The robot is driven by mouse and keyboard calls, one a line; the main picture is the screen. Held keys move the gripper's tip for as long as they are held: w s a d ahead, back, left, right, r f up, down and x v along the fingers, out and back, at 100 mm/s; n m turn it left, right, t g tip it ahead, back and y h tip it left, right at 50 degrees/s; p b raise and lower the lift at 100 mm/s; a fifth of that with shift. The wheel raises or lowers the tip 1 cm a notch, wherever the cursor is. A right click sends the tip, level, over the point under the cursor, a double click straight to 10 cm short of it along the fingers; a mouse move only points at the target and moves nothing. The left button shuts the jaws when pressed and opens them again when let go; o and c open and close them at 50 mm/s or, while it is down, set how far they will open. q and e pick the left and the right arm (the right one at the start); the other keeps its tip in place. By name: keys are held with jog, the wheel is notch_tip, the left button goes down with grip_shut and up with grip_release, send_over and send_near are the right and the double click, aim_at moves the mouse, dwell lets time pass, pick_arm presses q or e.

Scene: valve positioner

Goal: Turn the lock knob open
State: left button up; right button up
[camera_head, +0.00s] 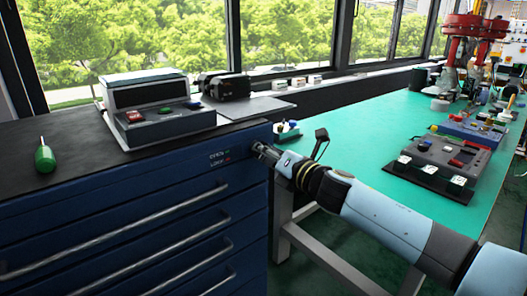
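The lock knob is not clearly visible; it may be hidden by my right gripper. Small lettering (220,158), hard to read but seemingly including "LOCK", is on the front of the blue drawer cabinet (120,205), near its upper right corner. My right gripper (260,149) reaches in from the right, with its fingertips at the cabinet front just right of the lettering. It is too small and dark to tell whether it is open, shut or holding the knob. My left gripper is not in view.
A green screwdriver (45,157) and a grey control box (165,122) with coloured buttons are on the cabinet's black top. A green table (380,125) stands behind my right arm, bearing a button panel (437,160) and red-topped equipment (470,28).

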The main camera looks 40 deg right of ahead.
grip_shut()
jog(key=m+p, duration=0.1)
jog(key=m, duration=0.4)
jog(key=shift+r+m, duration=0.15)
jog(key=shift+m, duration=0.15)
jog(key=m+p, duration=0.2)
jog(key=m, duration=0.2)
jog(key=shift+m, duration=0.3)
jog(key=m+p, duration=0.2)
jog(key=m, duration=0.2)
jog(key=shift+m+p, duration=1.05)
jog(key=shift+m, duration=0.65)
jog(key=o, duration=0.6)
grip_release()
jog(key=shift+w, duration=0.1)
